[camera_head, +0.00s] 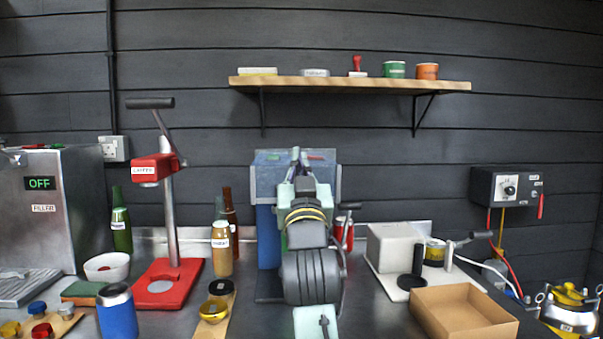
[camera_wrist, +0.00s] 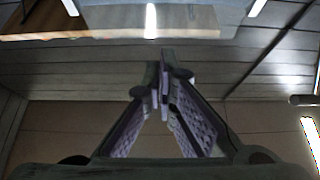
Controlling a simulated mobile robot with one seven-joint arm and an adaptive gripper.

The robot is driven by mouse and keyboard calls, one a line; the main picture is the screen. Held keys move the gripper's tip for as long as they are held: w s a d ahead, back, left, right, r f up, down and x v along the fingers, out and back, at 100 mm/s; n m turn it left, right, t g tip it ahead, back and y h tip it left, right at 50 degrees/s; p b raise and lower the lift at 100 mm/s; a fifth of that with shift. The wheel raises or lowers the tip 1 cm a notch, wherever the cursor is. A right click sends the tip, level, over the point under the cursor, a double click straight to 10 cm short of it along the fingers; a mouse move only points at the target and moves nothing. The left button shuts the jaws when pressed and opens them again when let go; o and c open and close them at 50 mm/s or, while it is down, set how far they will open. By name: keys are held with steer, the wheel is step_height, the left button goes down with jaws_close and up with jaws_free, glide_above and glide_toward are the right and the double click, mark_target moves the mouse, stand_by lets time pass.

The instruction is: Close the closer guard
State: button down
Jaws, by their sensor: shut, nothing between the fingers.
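A blue-grey machine (camera_head: 267,236) stands at the back centre of the counter, mostly hidden behind my arm. A pale, see-through-looking panel (camera_head: 268,172) spans its upper part; it looks like the closer guard, and its exact angle is hard to tell. My gripper (camera_head: 300,157) points up in front of this panel, with its fingers together and empty. I cannot tell whether it touches the panel. In the wrist view my gripper (camera_wrist: 158,80) also shows nothing between its fingertips. A pale panel edge (camera_wrist: 205,22) crosses the top there.
A red capper (camera_head: 172,275) and several bottles stand to the left. An open cardboard box (camera_head: 462,312) and a grey block on a white board (camera_head: 393,247) stand to the right. A wooden shelf (camera_head: 350,84) hangs above my gripper.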

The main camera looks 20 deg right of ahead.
steer(key=shift+w+d+f, duration=0.1)
steer(key=shift+w+f, duration=0.15)
steer(key=shift+f, duration=0.7)
steer(key=shift+w+f, duration=0.2)
steer(key=shift+f, duration=0.75)
steer(key=shift+f, duration=0.1)
step_height(320, 180, down, 12)
steer(key=b, duration=0.7)
steer(key=shift+r+b, duration=0.2)
steer(key=shift+b, duration=0.15)
